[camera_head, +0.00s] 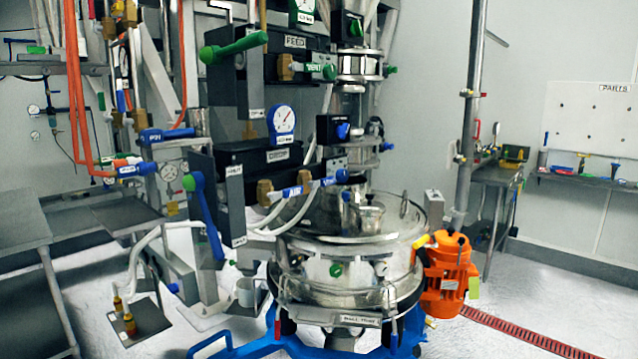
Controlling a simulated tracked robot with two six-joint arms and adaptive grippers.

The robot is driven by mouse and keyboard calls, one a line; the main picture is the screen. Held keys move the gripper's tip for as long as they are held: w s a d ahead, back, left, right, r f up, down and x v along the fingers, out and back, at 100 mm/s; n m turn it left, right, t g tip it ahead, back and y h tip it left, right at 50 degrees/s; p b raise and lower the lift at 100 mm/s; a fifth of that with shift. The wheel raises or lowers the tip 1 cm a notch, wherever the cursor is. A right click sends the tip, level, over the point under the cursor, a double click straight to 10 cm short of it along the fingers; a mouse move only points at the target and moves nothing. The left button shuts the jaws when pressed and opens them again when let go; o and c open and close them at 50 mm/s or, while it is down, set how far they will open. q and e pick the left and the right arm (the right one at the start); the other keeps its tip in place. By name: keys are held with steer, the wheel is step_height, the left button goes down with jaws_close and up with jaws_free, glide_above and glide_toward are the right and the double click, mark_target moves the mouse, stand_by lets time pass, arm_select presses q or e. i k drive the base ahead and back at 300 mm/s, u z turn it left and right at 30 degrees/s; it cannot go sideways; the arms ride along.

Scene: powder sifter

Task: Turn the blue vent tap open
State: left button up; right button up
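Several blue handles show on and around the sifter (345,262), and I cannot tell for sure which is the vent tap. A small blue handle (333,178) with a label too small to read sits on the brass and steel fittings in front of the column. Beside it on the left is a blue handle marked AIR (293,192) on a brass valve. A blue knob (343,131) sits on a black block higher up. A long blue lever (208,220) hangs down, tilted, from a green hub at the left. Neither of my grippers shows in this view.
An orange motor (447,272) juts out at the sifter's right, by a steel post (467,120). A green-handled lever (232,47) and dial gauges sit above. White hoses (290,218) curve below the AIR handle.

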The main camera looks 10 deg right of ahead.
mark_target(329, 181)
steer(key=u, duration=0.1)
steer(key=i, duration=1)
steer(key=z, duration=0.1)
